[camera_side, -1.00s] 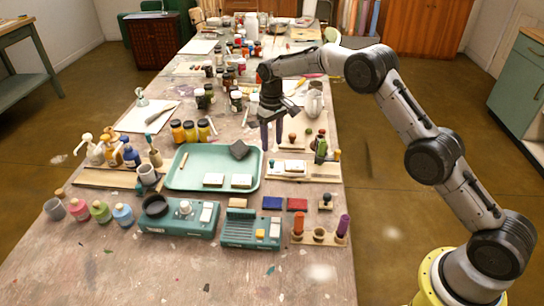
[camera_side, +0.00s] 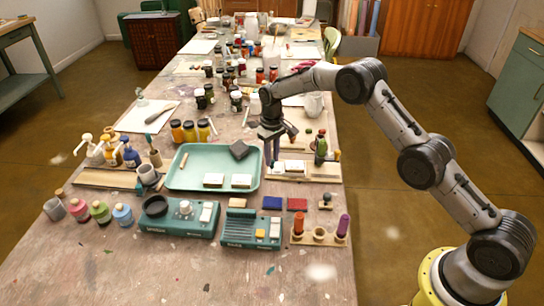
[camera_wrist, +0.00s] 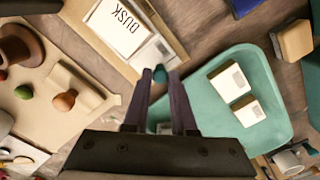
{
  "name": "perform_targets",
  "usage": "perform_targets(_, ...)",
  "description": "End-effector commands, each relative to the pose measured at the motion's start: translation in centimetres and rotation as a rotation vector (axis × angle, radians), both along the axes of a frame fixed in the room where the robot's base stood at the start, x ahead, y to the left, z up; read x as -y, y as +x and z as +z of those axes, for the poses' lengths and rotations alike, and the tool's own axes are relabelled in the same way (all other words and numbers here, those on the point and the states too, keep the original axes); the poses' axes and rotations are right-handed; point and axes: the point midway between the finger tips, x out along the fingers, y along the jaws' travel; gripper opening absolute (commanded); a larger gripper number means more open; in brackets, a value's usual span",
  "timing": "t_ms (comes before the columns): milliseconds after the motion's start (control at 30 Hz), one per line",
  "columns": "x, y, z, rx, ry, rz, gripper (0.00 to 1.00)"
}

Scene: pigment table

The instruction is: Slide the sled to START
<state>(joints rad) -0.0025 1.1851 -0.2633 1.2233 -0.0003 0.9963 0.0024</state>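A pale wooden board (camera_side: 318,178) lies right of the green tray in the side view. In the wrist view this board (camera_wrist: 180,42) carries a white plate lettered DUSK (camera_wrist: 120,27) and a small pale block (camera_wrist: 150,52) with a teal knob (camera_wrist: 160,74), which looks like the sled. No START lettering is readable. My gripper (camera_side: 272,164) points down at the board's left end. In the wrist view its fingers (camera_wrist: 161,76) are apart, with the teal knob showing between their tips. I cannot tell whether they touch it.
The green tray (camera_side: 215,160) with white-topped blocks and a dark piece lies close to my gripper's left. Several stamps and a green bottle (camera_side: 321,150) stand at the right. Blue and red pads (camera_side: 272,203) and teal devices (camera_side: 250,230) are in front.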

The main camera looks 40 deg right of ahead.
Motion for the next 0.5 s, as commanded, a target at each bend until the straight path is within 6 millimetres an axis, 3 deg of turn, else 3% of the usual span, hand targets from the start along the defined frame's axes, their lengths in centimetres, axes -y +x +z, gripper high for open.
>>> perform_targets(33, -0.01, 0.0, 0.02, 0.0, 0.0, 0.0, 0.11)
perform_targets(100, -0.01, 0.0, 0.02, 0.0, 0.0, 0.0, 0.0)
perform_targets(500, -0.03, 0.0, 0.05, 0.0, 0.0, 0.0, 0.0)
